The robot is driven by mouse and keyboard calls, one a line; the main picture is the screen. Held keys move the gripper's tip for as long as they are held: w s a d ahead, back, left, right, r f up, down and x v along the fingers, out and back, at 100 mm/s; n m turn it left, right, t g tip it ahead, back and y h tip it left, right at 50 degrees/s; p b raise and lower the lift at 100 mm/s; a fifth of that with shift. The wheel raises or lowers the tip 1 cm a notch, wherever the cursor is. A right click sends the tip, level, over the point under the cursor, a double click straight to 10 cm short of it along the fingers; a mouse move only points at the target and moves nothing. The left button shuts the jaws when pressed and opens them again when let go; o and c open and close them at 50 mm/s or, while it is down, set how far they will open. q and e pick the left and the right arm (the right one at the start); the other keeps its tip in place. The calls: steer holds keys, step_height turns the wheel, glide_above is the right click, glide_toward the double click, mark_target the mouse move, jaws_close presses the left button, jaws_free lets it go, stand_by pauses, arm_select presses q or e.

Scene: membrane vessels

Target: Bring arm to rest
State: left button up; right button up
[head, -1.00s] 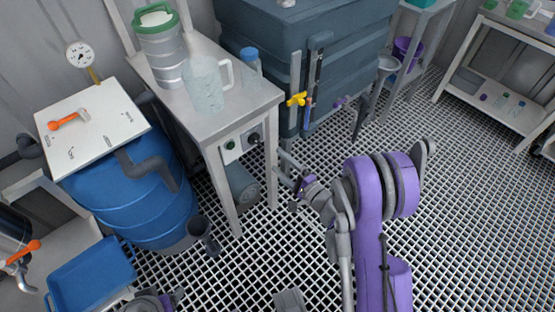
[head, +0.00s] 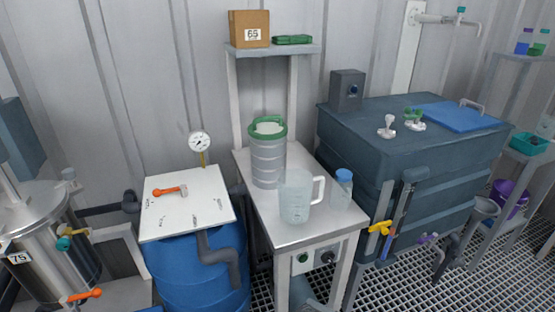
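Neither of my arms nor either gripper shows in the head view now. The view holds a metal side table (head: 284,230) with a green-lidded steel canister (head: 268,160), a clear pitcher (head: 296,198) with its handle to the right, and a blue-capped bottle (head: 341,188). All three stand upright on the table top, and nothing of mine touches them in this view.
A blue drum (head: 200,272) with a white lid (head: 187,203) and orange lever stands left of the table. A steel vessel (head: 45,240) is at far left. A large dark tank (head: 412,160) stands right. Grated floor (head: 400,292) shows at lower right.

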steer(key=s+d+n+g+h, duration=0.3)
steer(key=s+n, duration=0.1)
steer(key=s, duration=0.5)
steer(key=s+d+n+g+h, duration=0.2)
steer(key=s+d+n+h, duration=0.15)
steer(key=s, duration=0.65)
arm_select(q)
step_height(320, 180, up, 23)
steer(key=w+t+p, duration=0.1)
steer(key=p, duration=1.9)
steer(key=shift+w, duration=0.3)
arm_select(e)
step_height(320, 180, up, 24)
steer(key=w, duration=0.1)
steer(key=shift+w+a+f+t, duration=0.15)
steer(key=shift+f+t, duration=0.05)
steer(key=shift+t, duration=0.1)
steer(key=shift+h, duration=0.25)
